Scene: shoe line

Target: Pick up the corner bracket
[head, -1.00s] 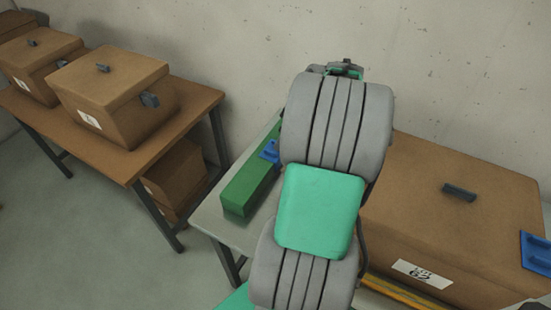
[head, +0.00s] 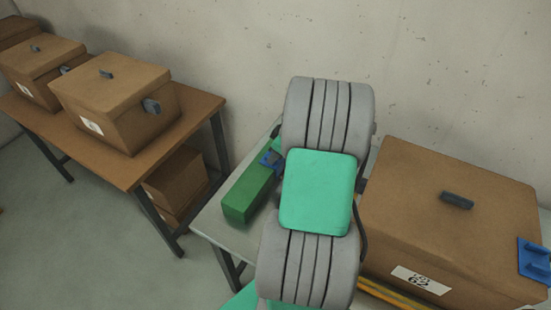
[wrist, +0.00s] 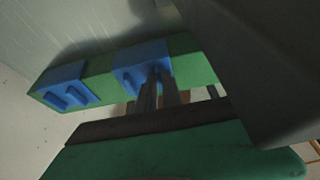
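Two blue bracket-like parts sit on a long green block (wrist: 100,83) in the wrist view. One blue part (wrist: 66,88) is at the block's left end. The other blue part (wrist: 130,70) is farther right, with my gripper (wrist: 158,76) at it. The narrow grey fingertips are close together and overlap this part's raised portion. I cannot tell whether they grip it. In the head view a blue part (head: 271,159) shows on the green block (head: 247,194), left of my arm. My arm hides the gripper there. Which blue part is the corner bracket is unclear.
A large brown box (head: 440,200) with a dark handle stands right of my arm, with another blue part (head: 535,260) at its right edge. A brown table (head: 190,125) on the left carries lidded boxes. The concrete wall (head: 430,70) is behind.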

